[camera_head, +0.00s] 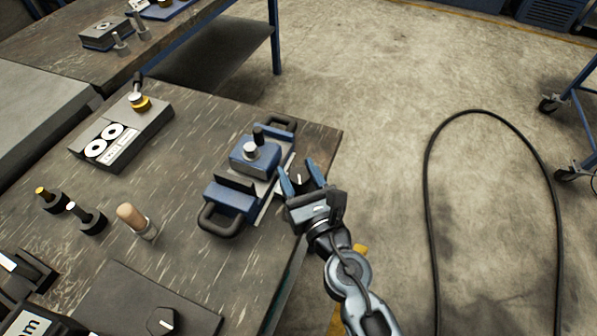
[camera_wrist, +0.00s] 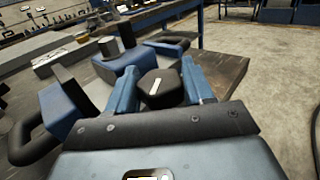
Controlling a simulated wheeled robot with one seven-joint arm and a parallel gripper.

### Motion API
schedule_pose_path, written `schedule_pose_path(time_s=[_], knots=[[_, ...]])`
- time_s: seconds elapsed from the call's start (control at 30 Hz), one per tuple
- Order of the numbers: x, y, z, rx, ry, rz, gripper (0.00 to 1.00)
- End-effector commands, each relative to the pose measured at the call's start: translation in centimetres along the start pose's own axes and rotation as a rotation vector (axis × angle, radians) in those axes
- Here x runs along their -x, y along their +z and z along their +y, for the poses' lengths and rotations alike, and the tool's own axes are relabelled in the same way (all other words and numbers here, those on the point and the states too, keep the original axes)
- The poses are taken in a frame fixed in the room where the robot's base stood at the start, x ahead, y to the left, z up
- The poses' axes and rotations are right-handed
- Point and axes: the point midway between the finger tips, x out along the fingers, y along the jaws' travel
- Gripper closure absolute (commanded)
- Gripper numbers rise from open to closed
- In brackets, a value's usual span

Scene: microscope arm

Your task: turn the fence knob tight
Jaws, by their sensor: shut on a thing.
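The fence knob (camera_wrist: 160,88) is a dark, faceted knob with a short pale mark on its top face. It sits at the near right side of a blue and grey fixture (camera_head: 230,197) with black handles. My gripper (camera_wrist: 162,84) has one blue finger on each side of the knob and is shut on it. The knob also shows in the head view (camera_head: 300,180) between the fingers. Its lower part and its shaft are hidden by my gripper, so I cannot tell how tight it is.
The fixture stands on a dark worktable (camera_head: 185,220) near its right edge. A wooden-handled tool (camera_head: 136,220), a grey gauge block (camera_head: 122,135) and a dark plate with another marked knob (camera_head: 161,320) lie to the left. Open floor and a cable (camera_head: 428,160) are at right.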

Motion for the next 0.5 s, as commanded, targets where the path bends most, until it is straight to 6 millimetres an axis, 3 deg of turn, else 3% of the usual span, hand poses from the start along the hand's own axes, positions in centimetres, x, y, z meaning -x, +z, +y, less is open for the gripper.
schedule_pose_path(time_s=[0.5], knots=[[0.00,0.04,0.14,0.000,-0.182,0.002,0.79]])
